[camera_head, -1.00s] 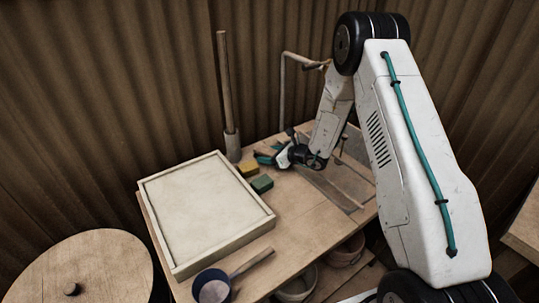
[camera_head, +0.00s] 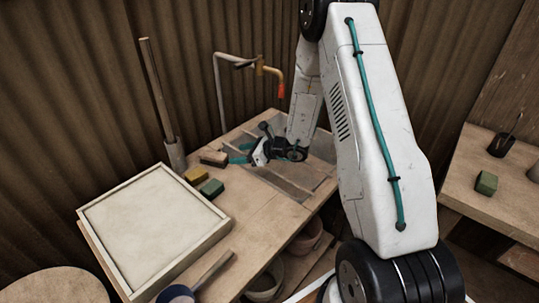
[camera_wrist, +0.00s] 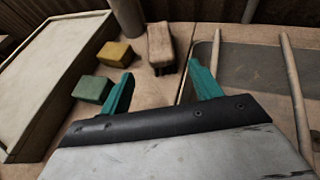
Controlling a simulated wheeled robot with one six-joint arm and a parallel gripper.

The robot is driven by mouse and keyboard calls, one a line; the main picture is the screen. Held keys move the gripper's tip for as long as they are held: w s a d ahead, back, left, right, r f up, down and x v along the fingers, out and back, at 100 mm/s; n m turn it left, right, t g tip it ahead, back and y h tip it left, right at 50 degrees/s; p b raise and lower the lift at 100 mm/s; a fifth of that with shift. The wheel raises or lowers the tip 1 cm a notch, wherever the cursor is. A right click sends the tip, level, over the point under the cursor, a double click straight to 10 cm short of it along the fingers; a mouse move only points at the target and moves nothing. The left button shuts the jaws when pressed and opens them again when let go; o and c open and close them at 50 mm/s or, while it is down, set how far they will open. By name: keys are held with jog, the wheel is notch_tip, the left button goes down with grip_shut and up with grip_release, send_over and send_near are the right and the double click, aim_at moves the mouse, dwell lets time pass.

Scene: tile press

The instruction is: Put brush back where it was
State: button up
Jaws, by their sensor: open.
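The brush (camera_head: 214,158), a wooden block with a dark underside, rests on the wooden bench (camera_head: 262,212) behind the yellow and green blocks. It also shows in the wrist view (camera_wrist: 160,42), beyond the fingertips. My gripper (camera_head: 240,153) has teal fingers and is open and empty, low over the bench to the right of the brush. In the wrist view my gripper (camera_wrist: 160,78) has its fingers spread wide, with the brush ahead of the gap and apart from both fingers.
A yellow block (camera_head: 195,175) and green block (camera_head: 211,188) lie beside a framed tray (camera_head: 150,225). A rod stands in a grey holder (camera_head: 175,155). A tap (camera_head: 268,72) overhangs the recessed basin (camera_head: 320,146). A handled pan (camera_head: 176,294) lies at the front.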

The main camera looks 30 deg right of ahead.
jog(key=s+a+r+n+g+y, duration=0.1)
jog(key=s+a+r+n+g, duration=0.3)
jog(key=r, duration=0.3)
jog(key=s+a+r+n+g, duration=0.1)
jog(key=s+a+r+n, duration=0.3)
jog(key=s+r+n, duration=0.25)
jog(key=s+a+r+n+g+y, duration=0.1)
jog(key=s+a+r+n+g, duration=0.2)
jog(key=s+a+r+n, duration=0.4)
jog(key=s+d+r+n+g+h, duration=0.1)
jog(key=s+d+r+n+h, duration=0.15)
jog(key=s, duration=0.35)
jog(key=s+d+r+n+g+h, duration=0.1)
jog(key=s+r+n+h, duration=0.15)
jog(key=s, duration=0.45)
jog(key=s+d+r+n+t+h, duration=0.1)
jog(key=s+d+n+h, duration=0.4)
jog(key=s, duration=0.5)
jog(key=shift+d+r+h, duration=0.4)
jog(key=shift+d+r, duration=0.4)
jog(key=shift+d, duration=0.45)
